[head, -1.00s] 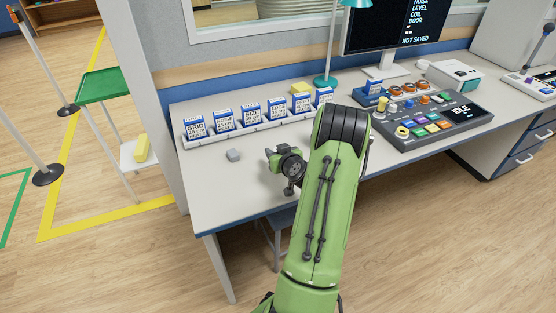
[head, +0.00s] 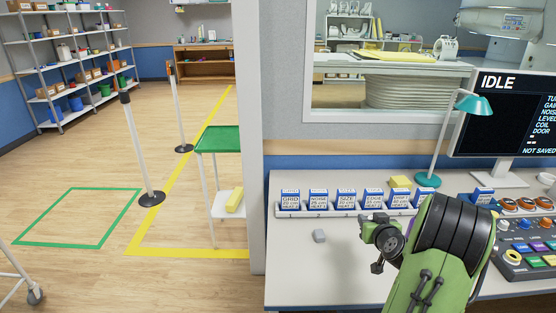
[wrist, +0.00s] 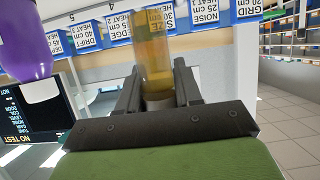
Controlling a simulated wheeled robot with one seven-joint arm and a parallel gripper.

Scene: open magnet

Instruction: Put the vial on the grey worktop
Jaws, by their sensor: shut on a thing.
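The vial (wrist: 155,50), a clear tube with amber-yellow contents, stands between the two dark fingers of my gripper (wrist: 157,88) in the wrist view. My gripper is shut on it. In the head view the wrist end of my arm is above the pale grey worktop (head: 345,270), but the vial and fingertips cannot be made out there. Behind the vial in the wrist view is a row of blue and white labelled boxes, seen upside down.
A rack of labelled boxes (head: 318,198) runs along the worktop's back. A teal lamp (head: 430,180), a monitor (head: 510,115) and a button console (head: 530,240) stand right. A green-topped stand (head: 218,139) is left.

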